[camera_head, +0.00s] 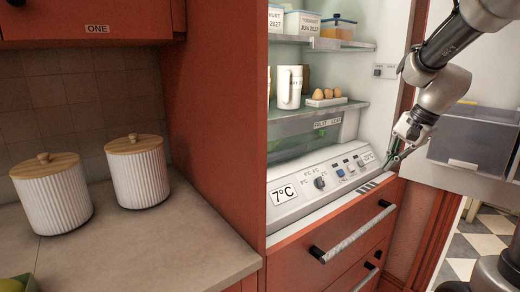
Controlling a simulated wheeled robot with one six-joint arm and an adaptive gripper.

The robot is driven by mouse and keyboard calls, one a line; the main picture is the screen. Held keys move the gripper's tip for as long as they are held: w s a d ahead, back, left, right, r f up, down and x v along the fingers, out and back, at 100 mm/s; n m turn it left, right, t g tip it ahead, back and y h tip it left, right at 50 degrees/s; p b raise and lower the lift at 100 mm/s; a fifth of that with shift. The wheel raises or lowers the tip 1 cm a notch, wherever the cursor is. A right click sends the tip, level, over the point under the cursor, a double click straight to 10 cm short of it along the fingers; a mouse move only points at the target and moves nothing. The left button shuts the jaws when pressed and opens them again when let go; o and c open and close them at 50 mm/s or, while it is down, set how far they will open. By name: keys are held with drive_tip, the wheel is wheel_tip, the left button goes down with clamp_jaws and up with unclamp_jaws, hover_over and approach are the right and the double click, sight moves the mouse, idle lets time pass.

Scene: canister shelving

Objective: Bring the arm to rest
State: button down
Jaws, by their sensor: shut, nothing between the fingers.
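My gripper (394,158) is at the right of the head view, at the end of my arm, which reaches in from the top right edge. It points down and left, close in front of the right end of the white control panel (325,178). Its fingers are small here, and it holds nothing. I cannot tell whether the fingertips touch the panel.
Two ribbed white canisters with wooden lids, one left (53,197) and one right (138,172), stand on the counter (150,235). The open fridge shelf (318,112) holds a white jug (289,87) and eggs (326,94). Red drawers (340,245) with bar handles are below. A grey bin (470,140) stands right.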

drive_tip(key=s+r+n+t+h, duration=0.1)
drive_tip(key=s+n, duration=1)
drive_tip(key=s, duration=1.2)
drive_tip(key=shift+s+a+r+h, duration=0.15)
drive_tip(key=shift+s+r+h, duration=0.1)
drive_tip(key=shift+r+h, duration=0.65)
